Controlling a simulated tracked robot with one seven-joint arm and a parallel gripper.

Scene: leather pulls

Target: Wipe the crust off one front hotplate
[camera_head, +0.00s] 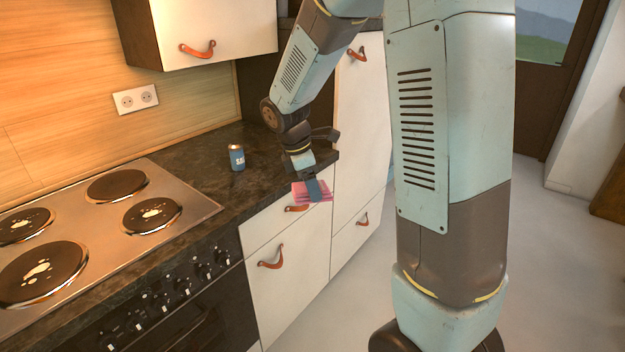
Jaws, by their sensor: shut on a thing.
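My gripper (313,187) is shut on a pink cloth-like piece (299,193) with darker stripes. It holds the piece in front of the counter's front edge, above a drawer with a leather pull, well to the right of the hob. The right front hotplate (151,215) is dark with pale crust near its middle. The left front hotplate (42,272) is larger and also has pale crust patches. The right back hotplate (117,186) and left back hotplate (22,225) show pale marks too. Part of the pink piece is hidden by my gripper's fingers.
A blue can (237,158) stands on the dark counter (205,168) between the hob and my gripper. A wall cabinet (205,35) hangs above the back of the counter. Oven knobs (167,296) line the front. The floor at right is clear.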

